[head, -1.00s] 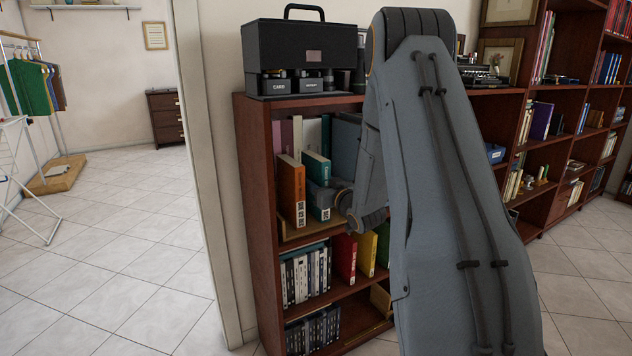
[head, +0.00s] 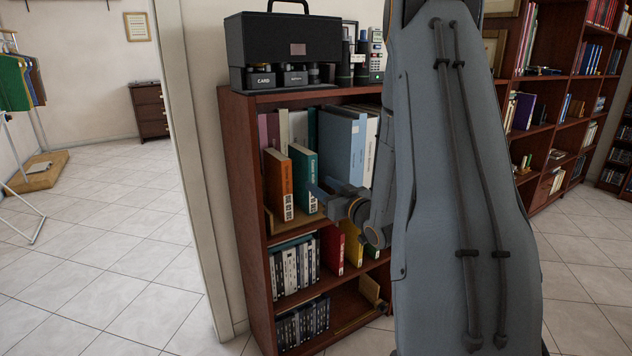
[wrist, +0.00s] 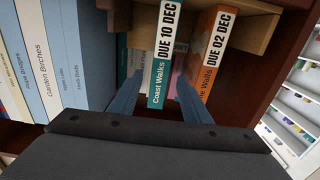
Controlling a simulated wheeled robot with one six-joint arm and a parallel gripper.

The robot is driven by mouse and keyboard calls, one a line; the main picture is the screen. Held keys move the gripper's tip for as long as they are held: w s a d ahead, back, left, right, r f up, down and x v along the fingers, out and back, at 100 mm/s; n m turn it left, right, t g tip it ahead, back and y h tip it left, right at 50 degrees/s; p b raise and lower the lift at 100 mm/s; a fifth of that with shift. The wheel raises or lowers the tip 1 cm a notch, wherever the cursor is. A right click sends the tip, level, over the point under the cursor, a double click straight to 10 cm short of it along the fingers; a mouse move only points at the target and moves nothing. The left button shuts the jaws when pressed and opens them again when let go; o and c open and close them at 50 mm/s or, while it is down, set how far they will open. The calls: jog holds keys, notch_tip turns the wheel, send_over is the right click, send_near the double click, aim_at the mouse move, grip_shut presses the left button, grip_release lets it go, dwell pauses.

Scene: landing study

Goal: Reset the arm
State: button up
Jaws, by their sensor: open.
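My gripper (head: 320,187) is in front of the bookcase's upper shelf, at the lower right of a teal book (head: 303,175). In the wrist view my gripper (wrist: 159,77) has its two fingers spread. The teal book, Coast Walks (wrist: 161,75), with a DUE 10 DEC label, shows between the fingertips; I cannot tell whether they touch it. An orange book (head: 278,180) stands to its left in the head view; in the wrist view the orange book (wrist: 210,50) reads DUE 02 DEC. My arm hides the bookcase's right part.
The brown bookcase (head: 236,150) carries a black case (head: 285,38) and small devices on top. Pale blue binders (head: 340,145) stand right of the teal book. More books fill the lower shelves. A taller bookcase (head: 548,140) is at right. Open tiled floor (head: 110,230) lies left.

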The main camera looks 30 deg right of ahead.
jog(key=shift+s, duration=0.3)
jog(key=shift+w, duration=0.1)
jog(key=a+f+g+h, duration=0.1)
jog(key=a+f+g, duration=0.2)
jog(key=a+g, duration=0.35)
jog(key=s+a+f+g, duration=0.2)
jog(key=s+a+g, duration=0.2)
jog(key=s+a, duration=0.65)
jog(key=s+a+f+g, duration=0.1)
jog(key=s+a+g, duration=0.55)
jog(key=s, duration=0.75)
jog(key=s+a+r+n+g+y, duration=0.1)
jog(key=s+a+r+n, duration=0.1)
jog(key=s+a+r, duration=0.6)
jog(key=s+d+r+m+p, duration=0.1)
jog(key=d+r+p, duration=0.5)
jog(key=p, duration=0.9)
jog(key=shift+d+r+m+h, duration=0.2)
jog(key=shift+d+m+h, duration=0.1)
jog(key=shift+d+m, duration=0.35)
